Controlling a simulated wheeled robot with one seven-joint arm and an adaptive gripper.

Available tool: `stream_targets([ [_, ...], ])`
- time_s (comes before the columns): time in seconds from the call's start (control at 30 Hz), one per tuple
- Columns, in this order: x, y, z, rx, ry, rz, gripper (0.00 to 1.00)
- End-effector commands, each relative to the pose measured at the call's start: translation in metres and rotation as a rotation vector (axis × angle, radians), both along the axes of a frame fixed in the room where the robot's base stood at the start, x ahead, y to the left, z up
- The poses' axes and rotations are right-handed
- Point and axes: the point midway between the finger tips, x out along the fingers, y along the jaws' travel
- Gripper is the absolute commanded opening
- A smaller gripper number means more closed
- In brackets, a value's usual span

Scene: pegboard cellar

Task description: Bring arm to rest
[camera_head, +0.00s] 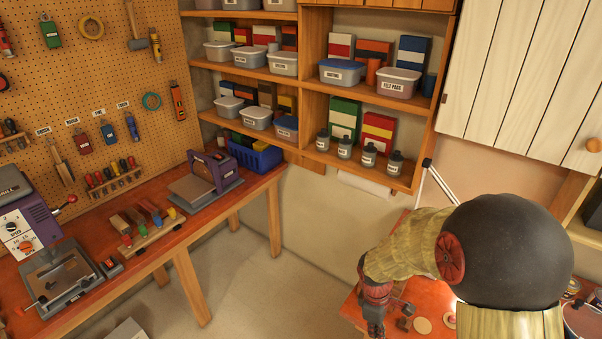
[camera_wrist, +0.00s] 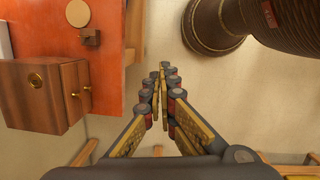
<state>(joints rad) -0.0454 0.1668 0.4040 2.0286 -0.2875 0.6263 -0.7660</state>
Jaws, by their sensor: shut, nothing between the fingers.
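My arm reaches in from the right of the head view, over the edge of a red-topped table. My gripper (camera_head: 375,318) hangs at its end, near the table's left edge. In the wrist view my gripper (camera_wrist: 160,90) is shut, with its fingers meeting and nothing between them. The fingers lie over bare floor there, apart from the tabletop.
A pale disc (camera_head: 423,326) lies on that table. A workbench (camera_head: 90,250) with a drill press stands left. Shelves (camera_head: 300,85) hang behind. Open floor (camera_head: 270,290) lies between.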

Motion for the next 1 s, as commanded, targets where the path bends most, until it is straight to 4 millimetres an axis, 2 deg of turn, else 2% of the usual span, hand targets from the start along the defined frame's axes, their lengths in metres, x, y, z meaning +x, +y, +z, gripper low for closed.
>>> stream_targets([
  [0.1,-0.026,0.003,0.026,0.010,-0.066,-0.305,0.00],
  [0.2,-0.048,0.007,0.046,0.029,-0.114,-0.515,0.00],
  [0.3,-0.070,0.011,0.062,0.058,-0.161,-0.691,0.00],
  [0.5,-0.110,0.020,0.082,0.142,-0.257,-0.936,0.00],
  [0.73,-0.146,0.028,0.091,0.272,-0.398,-1.015,0.00],
  [1.0,-0.160,0.026,0.103,0.378,-0.576,-1.004,0.00],
])
